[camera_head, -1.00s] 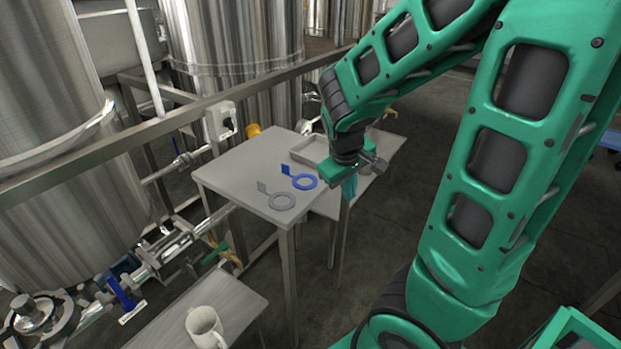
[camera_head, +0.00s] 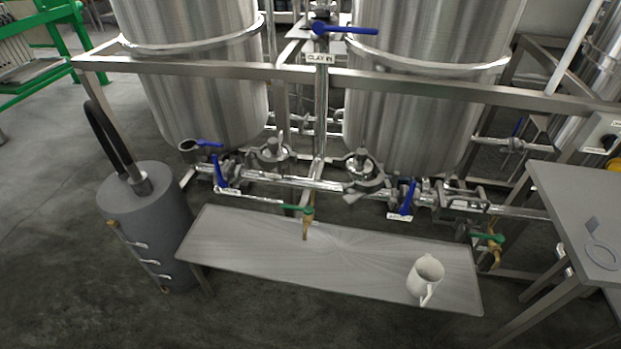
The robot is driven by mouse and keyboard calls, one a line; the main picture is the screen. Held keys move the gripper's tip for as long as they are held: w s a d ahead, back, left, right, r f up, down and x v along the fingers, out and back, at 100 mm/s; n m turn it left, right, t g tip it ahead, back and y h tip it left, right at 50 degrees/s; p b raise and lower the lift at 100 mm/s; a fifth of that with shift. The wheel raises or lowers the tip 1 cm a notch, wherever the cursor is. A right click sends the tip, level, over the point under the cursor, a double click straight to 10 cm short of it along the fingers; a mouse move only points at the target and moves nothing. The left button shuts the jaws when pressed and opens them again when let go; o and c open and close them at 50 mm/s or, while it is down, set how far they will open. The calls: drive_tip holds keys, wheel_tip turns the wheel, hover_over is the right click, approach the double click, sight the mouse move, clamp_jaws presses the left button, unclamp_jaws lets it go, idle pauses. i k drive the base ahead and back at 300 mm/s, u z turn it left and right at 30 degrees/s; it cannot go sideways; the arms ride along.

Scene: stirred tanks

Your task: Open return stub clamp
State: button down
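My gripper and arm are out of view. Between and below the two steel tanks runs a low steel pipe line (camera_head: 310,183) with clamped fittings. One round fitting with a knob (camera_head: 272,151) sits under the left tank, and a similar one (camera_head: 361,166) sits under the right tank. A jointed clamp-like fitting (camera_head: 455,197) sits at the right on the pipe. No label readable here names the return stub, so I cannot tell which clamp is its own, or whether it is shut.
A grey cylinder with a black hose (camera_head: 150,225) stands left. A steel rail (camera_head: 400,82) crosses before the tanks. A table (camera_head: 570,205) stands right. Floor is free at front left.

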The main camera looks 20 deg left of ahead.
sight(374, 186)
drive_tip(key=u, duration=1)
drive_tip(key=i, duration=0.35)
drive_tip(key=z, duration=0.65)
